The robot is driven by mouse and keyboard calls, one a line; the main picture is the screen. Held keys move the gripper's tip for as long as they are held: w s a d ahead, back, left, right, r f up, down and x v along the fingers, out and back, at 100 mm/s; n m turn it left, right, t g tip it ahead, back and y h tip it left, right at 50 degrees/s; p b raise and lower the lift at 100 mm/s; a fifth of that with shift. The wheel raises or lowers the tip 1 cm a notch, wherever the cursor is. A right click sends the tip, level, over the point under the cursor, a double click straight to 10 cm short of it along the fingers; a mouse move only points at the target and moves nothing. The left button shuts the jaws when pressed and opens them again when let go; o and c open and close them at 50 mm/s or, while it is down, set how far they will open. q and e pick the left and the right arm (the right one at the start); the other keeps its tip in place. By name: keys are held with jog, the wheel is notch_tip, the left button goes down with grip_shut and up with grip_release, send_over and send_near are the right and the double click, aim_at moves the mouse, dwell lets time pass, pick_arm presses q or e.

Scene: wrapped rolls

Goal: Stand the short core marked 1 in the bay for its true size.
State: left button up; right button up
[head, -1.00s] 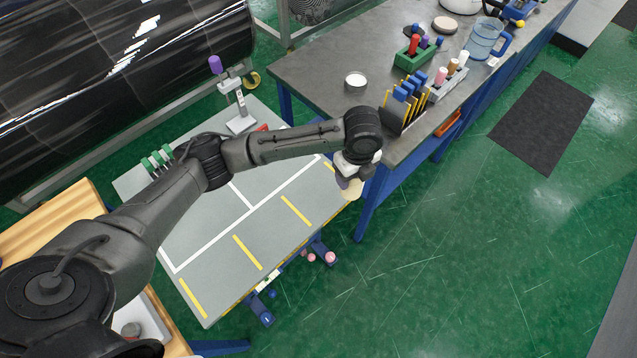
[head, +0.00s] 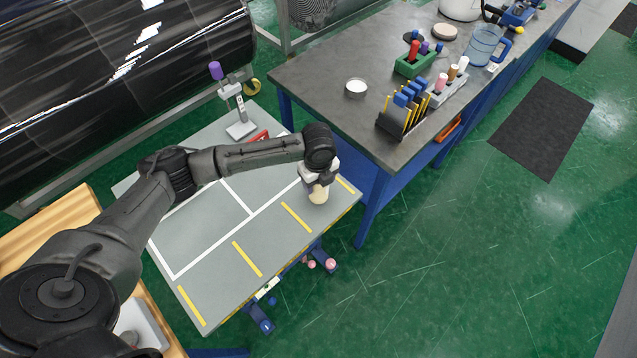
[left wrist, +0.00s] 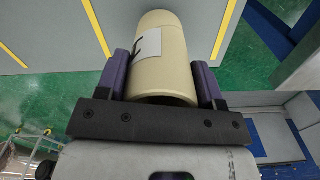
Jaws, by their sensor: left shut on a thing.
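The core (head: 319,196) is a short cream cylinder. My left gripper (head: 317,187) is shut on it and points down over the grey table. In the left wrist view the core (left wrist: 163,70) sits between the purple finger pads (left wrist: 162,85), with a white label whose dark mark is only partly visible. The core is over the bay between the last two yellow strips (head: 296,217) at the right end of the grey table (head: 215,270). It looks about upright; I cannot tell whether its lower end touches the surface. My right gripper is out of view.
White lines (head: 215,240) mark the grey table behind the bays. A stand with a purple top (head: 232,95) and a red item (head: 258,136) are at its back. The dark workbench (head: 330,80) rises close to its right. The other bays look empty.

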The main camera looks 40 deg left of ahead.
pick_arm(q)
jog(key=shift+f, duration=0.75)
jog(key=shift+f, duration=0.15)
jog(key=o, duration=1.1)
jog(key=shift+c, duration=0.2)
notch_tip(320, 180, up, 12)
jog(key=shift+r+p, duration=0.15)
jog(key=shift+p, duration=0.45)
